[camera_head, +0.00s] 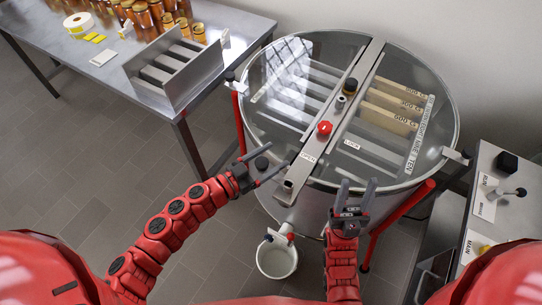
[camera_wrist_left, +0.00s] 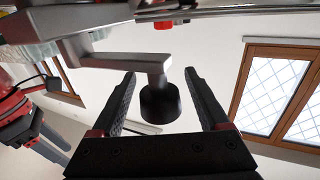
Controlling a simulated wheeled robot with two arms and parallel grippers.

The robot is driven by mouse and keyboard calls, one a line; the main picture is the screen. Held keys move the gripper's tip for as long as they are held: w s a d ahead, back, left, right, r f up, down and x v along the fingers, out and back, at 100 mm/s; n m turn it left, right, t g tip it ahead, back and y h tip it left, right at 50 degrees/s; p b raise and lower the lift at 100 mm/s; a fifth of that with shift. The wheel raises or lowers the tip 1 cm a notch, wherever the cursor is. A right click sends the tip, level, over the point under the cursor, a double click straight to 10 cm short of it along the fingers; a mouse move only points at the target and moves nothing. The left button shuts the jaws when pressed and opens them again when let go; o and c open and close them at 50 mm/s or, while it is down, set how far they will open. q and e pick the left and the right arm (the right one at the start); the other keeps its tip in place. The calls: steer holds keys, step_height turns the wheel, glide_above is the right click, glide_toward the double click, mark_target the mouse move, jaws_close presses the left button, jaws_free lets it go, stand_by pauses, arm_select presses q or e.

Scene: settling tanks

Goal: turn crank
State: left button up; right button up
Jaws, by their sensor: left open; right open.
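The crank shows in the left wrist view as a grey metal arm (camera_wrist_left: 115,61) ending in a black cylindrical knob (camera_wrist_left: 160,103). In the head view the black knob (camera_head: 262,163) sits left of the front end of the bar across the round tank (camera_head: 452,122). My left gripper (camera_head: 277,157) is open, with its fingers on either side of the knob. In the left wrist view a gap shows between the knob and each finger. My right gripper (camera_head: 357,184) is open and empty in front of the tank's front wall. The crank's pivot is hard to make out.
A red knob (camera_head: 324,127) and black cap (camera_head: 350,86) stand on the bar. A white bucket (camera_head: 277,262) is below the tank front. A steel table (camera_head: 105,70) with jars and a slotted metal box (camera_head: 190,65) is left; a control panel (camera_head: 484,208) is right.

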arm_select(q)
jaws_close()
stand_by(1.4)
